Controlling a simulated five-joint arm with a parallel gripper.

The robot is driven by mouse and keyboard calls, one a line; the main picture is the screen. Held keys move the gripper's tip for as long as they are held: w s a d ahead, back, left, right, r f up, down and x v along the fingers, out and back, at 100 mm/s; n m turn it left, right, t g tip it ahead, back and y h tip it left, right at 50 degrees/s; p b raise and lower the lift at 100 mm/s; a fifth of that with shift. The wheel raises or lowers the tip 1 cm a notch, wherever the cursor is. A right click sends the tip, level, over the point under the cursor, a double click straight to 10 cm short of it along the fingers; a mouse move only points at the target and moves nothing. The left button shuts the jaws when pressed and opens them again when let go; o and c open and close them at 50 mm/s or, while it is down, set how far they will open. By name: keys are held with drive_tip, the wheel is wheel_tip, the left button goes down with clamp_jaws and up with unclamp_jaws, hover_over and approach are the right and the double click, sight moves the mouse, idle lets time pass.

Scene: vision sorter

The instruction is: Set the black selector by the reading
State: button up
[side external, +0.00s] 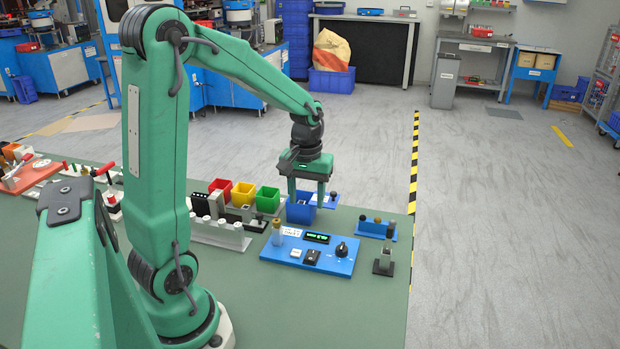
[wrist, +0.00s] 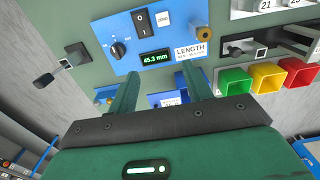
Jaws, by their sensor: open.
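The black selector (side external: 341,249) is a round knob at the right end of the blue panel (side external: 333,266). In the wrist view the selector (wrist: 118,48) sits left of the display (wrist: 155,58), which reads 45.3 mm in green. The selector's setting is too small to tell surely. A label marked LENGTH (wrist: 190,50) is beside the display; its small range text is hard to read. A brass-coloured cylinder (side external: 277,233) stands upright at the panel's left end.
A black rocker switch (side external: 312,257) is on the panel near the selector. Green (side external: 268,199), yellow (side external: 243,193) and red (side external: 220,190) bins stand behind left. A black lever unit (side external: 384,261) and a small blue rack (side external: 377,230) are at right.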

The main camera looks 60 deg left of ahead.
hover_over(342, 245)
wheel_tip(342, 245, down, 4)
drive_tip(key=shift+r, duration=0.15)
drive_tip(key=shift+f, duration=3.85)
drive_tip(key=c, duration=1)
